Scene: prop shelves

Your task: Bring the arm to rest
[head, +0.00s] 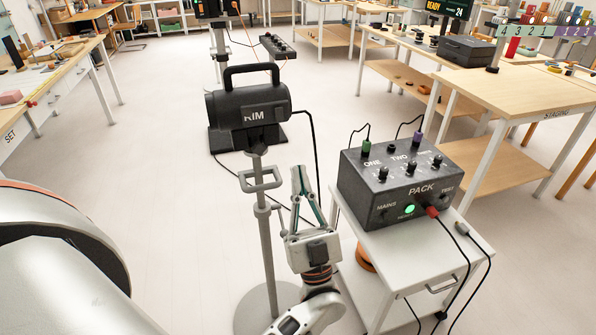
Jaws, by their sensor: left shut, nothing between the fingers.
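My left gripper (299,174) is at the lower middle of the head view, pointing up and away. Its fingers are shut and empty. It stands between the lamp stand (263,215) on its left and the white cart (385,245) on its right. In the picture the fingertips lie just right of the stand's pole; I cannot tell the exact gap. My right gripper is not in view.
A black lamp marked RIM (246,108) tops the stand. A black PACK box (400,183) with plugged cables sits on the cart. Cables hang near the gripper and the cart. Wooden benches stand at left (60,68) and right (505,92). Open floor (165,190) lies left.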

